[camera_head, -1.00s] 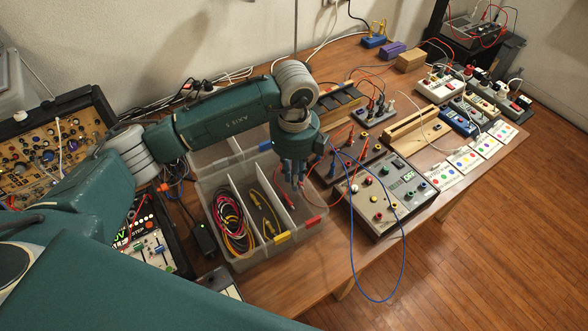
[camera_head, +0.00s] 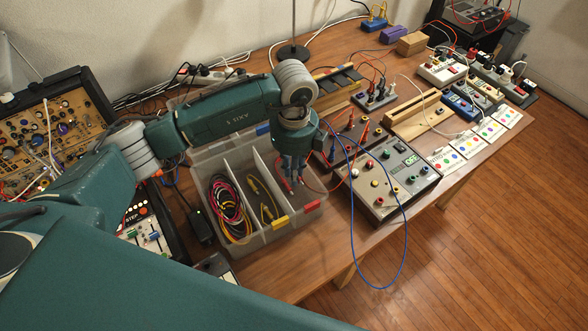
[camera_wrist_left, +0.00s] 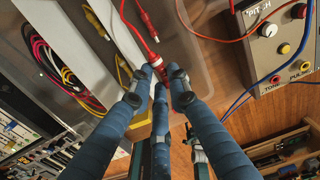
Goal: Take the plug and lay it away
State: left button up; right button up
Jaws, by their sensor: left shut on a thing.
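A clear divided tray (camera_head: 262,240) holds leads in its compartments. My left gripper (camera_head: 290,181) points down into the right-hand compartment, the one with the red label. In the left wrist view its blue fingers (camera_wrist_left: 158,82) are shut on a red plug (camera_wrist_left: 153,61), whose red lead runs up and away. A second red plug (camera_wrist_left: 147,23) lies beside it on the compartment floor. In the head view the fingers hide most of the held plug. My right gripper is in neither view.
Coiled leads (camera_head: 229,207) and yellow leads (camera_head: 262,203) fill the tray's other compartments. A grey panel with knobs (camera_head: 388,183) stands right of the tray, with a blue lead (camera_head: 352,245) looping over the table edge. A black adapter (camera_head: 199,226) lies left.

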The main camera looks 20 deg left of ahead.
pick_arm(q)
jog(key=o, duration=0.9)
notch_tip(320, 180, up, 12)
jog(key=shift+r, duration=0.1)
jog(key=shift+s, duration=0.1)
dwell(0.5)
